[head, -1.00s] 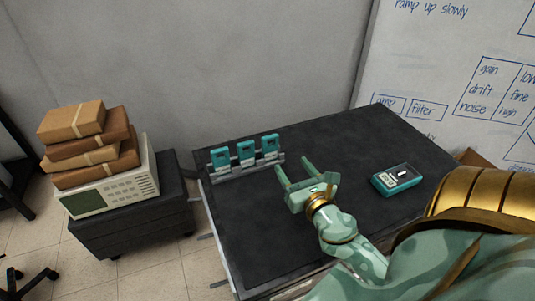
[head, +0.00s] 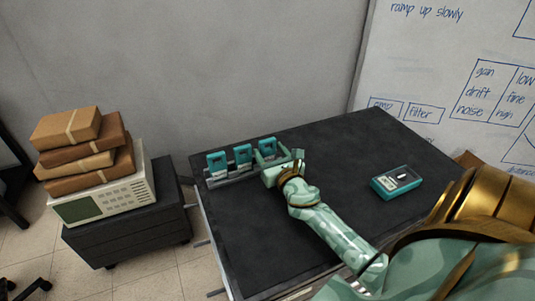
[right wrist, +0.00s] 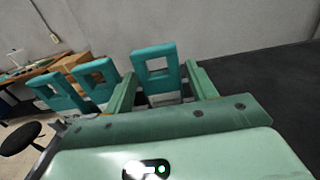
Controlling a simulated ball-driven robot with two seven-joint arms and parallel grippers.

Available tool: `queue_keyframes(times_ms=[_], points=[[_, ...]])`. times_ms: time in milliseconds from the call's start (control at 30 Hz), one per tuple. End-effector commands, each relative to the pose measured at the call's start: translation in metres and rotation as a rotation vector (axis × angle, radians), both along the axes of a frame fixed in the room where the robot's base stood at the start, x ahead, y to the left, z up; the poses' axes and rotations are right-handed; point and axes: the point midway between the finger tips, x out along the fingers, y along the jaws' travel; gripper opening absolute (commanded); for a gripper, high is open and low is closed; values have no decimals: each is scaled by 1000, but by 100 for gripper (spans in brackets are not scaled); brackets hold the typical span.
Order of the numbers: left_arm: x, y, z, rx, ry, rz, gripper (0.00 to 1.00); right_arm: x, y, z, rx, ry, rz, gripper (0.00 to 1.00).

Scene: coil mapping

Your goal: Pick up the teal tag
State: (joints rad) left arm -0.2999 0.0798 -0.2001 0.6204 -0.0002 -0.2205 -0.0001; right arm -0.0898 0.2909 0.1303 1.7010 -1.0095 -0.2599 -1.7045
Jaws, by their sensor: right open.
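The other two tags show to the left in that view. My left gripper is out of view.
A teal handheld meter (head: 397,181) lies on the right of the black table (head: 350,150). Brown parcels (head: 85,150) sit on an instrument (head: 100,200) atop a dark cabinet (head: 130,232) at left. A whiteboard (head: 440,60) stands behind. The table's middle is clear.

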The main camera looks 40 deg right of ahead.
Motion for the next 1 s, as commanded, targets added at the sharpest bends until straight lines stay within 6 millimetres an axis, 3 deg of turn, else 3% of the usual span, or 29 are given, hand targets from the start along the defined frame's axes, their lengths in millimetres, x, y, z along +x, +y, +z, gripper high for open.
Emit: queue_keyframes(times_ms=[200,467,600,1000], points=[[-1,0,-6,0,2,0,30,31,-9,-5,0,-1,-1,56],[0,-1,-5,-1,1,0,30,35,-11,-4,1,0,0,56],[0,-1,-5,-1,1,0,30,35,-10,-4,0,0,0,23],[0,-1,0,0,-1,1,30,35,-11,3,0,-1,0,23]])
